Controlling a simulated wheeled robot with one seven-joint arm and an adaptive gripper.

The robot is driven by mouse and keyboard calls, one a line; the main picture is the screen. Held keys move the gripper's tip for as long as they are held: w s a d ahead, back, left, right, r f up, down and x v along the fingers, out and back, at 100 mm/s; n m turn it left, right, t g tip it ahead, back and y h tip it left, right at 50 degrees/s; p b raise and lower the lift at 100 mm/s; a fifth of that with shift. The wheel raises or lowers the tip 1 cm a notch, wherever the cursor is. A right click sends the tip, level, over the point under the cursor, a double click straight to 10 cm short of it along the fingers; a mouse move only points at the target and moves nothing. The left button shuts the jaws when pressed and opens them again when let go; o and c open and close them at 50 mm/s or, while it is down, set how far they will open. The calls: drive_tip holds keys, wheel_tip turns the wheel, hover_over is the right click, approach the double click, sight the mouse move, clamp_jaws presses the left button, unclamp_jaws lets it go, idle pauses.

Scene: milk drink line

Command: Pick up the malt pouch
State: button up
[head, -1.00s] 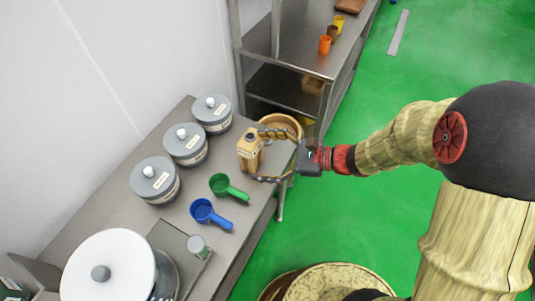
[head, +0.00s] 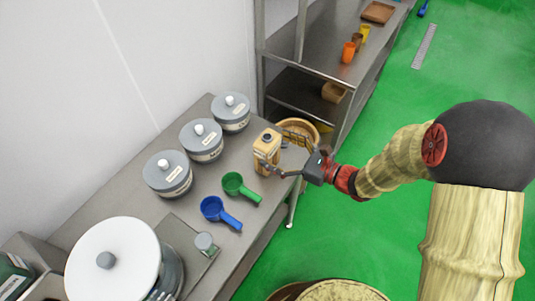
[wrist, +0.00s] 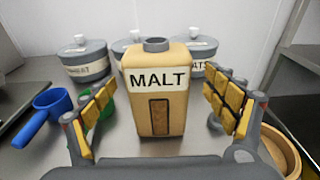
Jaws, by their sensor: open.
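The malt pouch (head: 267,150) is a tan, upright container with a grey cap and a white label. It stands on the steel table (head: 150,215) near its right edge. In the wrist view the malt pouch (wrist: 156,95) is centred, and its label reading MALT faces me. My gripper (head: 287,150) comes in from the right. In the wrist view my gripper (wrist: 165,112) is open, with one yellow-padded finger on each side of the pouch and visible gaps between pads and pouch.
Several grey lidded tubs (head: 202,139) stand behind the pouch. A green scoop (head: 236,185) and a blue scoop (head: 217,211) lie nearby. A tan round bin (head: 312,133) is beyond the table's end. A steel shelf (head: 325,50) stands at the back.

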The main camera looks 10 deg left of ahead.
sight(267, 145)
drive_tip(key=b+x, duration=0.1)
drive_tip(key=x, duration=0.2)
drive_tip(key=shift+a, duration=0.3)
drive_tip(key=shift+c, duration=1.1)
drive_tip(key=c, duration=1.5)
drive_tip(key=shift+r, duration=0.2)
drive_tip(key=shift+c, duration=0.4)
